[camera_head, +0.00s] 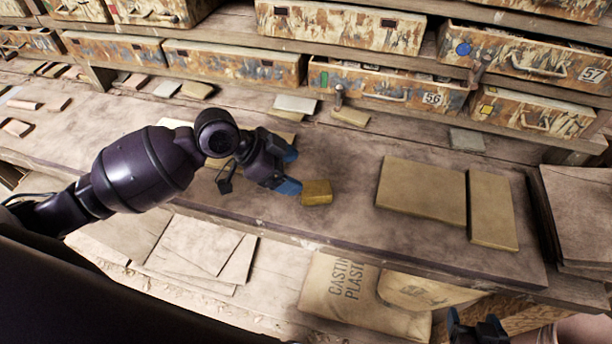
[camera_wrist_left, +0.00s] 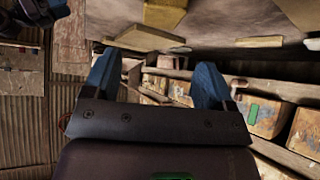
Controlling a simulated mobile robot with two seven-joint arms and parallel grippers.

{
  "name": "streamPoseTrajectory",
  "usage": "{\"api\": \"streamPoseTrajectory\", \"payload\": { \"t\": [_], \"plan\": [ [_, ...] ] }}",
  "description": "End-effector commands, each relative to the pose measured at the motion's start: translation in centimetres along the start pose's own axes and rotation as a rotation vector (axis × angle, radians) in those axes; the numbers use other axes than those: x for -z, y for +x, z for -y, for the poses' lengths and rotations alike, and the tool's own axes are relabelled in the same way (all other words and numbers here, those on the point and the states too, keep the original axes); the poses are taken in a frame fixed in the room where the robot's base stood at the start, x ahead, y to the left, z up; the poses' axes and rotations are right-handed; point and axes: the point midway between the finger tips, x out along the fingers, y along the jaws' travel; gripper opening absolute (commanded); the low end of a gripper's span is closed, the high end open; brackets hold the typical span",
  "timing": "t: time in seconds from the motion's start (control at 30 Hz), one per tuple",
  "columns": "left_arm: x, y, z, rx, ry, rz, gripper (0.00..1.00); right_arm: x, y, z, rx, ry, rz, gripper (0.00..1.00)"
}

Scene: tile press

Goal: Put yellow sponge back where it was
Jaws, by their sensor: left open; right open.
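The yellow sponge (camera_head: 316,193) is a small block lying on the workbench in the head view. My left gripper (camera_head: 291,171) is open and empty, just to the left of the sponge, with its blue fingertips apart. The lower fingertip is close to the sponge's left edge; I cannot tell whether they touch. In the left wrist view the open fingers (camera_wrist_left: 155,78) have nothing between them, and I cannot tell the sponge for certain there. My right gripper (camera_head: 474,322) is at the bottom edge of the head view, mostly cut off, away from the sponge.
Two flat boards (camera_head: 424,190) lie right of the sponge. Small tiles (camera_head: 295,104) lie along the back of the workbench (camera_head: 345,160), below shelves of paint-stained drawers (camera_head: 345,28). A paper bag (camera_head: 355,292) marked "CASTING PLAST" is below the front edge. The bench between sponge and boards is clear.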

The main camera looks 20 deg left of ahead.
Motion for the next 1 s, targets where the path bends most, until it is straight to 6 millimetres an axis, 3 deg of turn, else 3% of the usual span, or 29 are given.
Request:
{"api": "streamPoseTrajectory", "payload": {
  "t": [0.1, 0.3, 0.83, 1.0],
  "plan": [
    [-0.1, -1.4, 0.0, 0.001, -0.001, 0.001, 0.78, 0.0, 0.0, 0.0, 0.000, 0.000, -0.001, 0.72],
    [0.0, -2.2, 0.0, 0.000, 0.000, 0.001, 0.78, 0.1, 0.0, 0.0, 0.000, 0.000, -0.001, 0.72],
    [-0.1, -2.1, -0.1, 0.000, -0.002, 0.000, 0.78, 0.1, 0.0, 0.0, 0.000, 0.000, -0.003, 0.72],
    [-1.2, -1.2, -2.0, 0.019, -0.038, 0.012, 0.78, 0.2, 0.0, 0.0, 0.000, 0.000, -0.003, 0.72]
  ]
}}
